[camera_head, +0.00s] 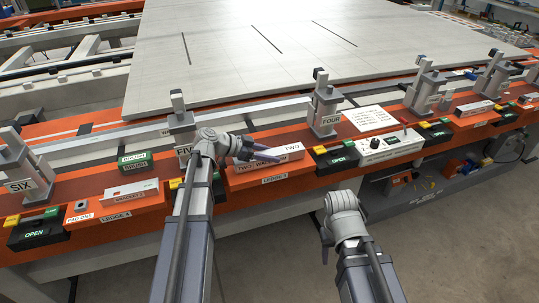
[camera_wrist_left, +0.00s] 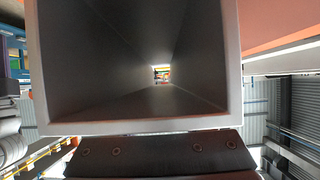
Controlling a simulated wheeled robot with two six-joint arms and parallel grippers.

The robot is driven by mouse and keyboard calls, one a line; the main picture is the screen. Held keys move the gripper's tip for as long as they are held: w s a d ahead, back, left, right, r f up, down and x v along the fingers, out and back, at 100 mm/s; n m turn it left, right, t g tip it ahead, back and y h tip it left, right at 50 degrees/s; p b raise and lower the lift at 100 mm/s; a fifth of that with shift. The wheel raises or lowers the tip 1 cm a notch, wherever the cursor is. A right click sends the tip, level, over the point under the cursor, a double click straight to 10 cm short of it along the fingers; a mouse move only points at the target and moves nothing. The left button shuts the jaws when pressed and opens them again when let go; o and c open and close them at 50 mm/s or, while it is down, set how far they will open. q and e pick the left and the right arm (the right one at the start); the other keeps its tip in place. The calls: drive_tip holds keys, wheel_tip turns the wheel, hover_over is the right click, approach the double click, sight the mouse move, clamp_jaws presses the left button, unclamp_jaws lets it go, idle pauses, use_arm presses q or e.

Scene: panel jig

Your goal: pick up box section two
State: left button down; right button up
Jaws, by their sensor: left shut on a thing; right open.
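Box section two (camera_head: 288,156) is a white bar marked TWO, lying along the orange ledge 3 (camera_head: 300,172) in the head view. My left gripper (camera_head: 256,152) is at its left part and shut on it; the fingers hide some of its lettering. In the left wrist view I look straight down the hollow inside of the box section (camera_wrist_left: 95,65), with light at its far end. Whether it is clear of the ledge I cannot tell. My right gripper (camera_head: 326,243) is open and empty, in front of the rail and apart from everything.
A section lies on ledge 4 (camera_head: 128,196) at left. Grey clamps, FOUR (camera_head: 325,108) and SIX (camera_head: 22,173), stand along the orange rail. A white control box (camera_head: 381,146) sits right of ledge 3. A large pale panel (camera_head: 300,45) lies behind. The floor in front is clear.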

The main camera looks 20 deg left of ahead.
sight(270, 153)
use_arm(q)
wheel_tip(270, 153, up, 9)
drive_tip(key=p, duration=0.8)
drive_tip(key=shift+r, duration=0.1)
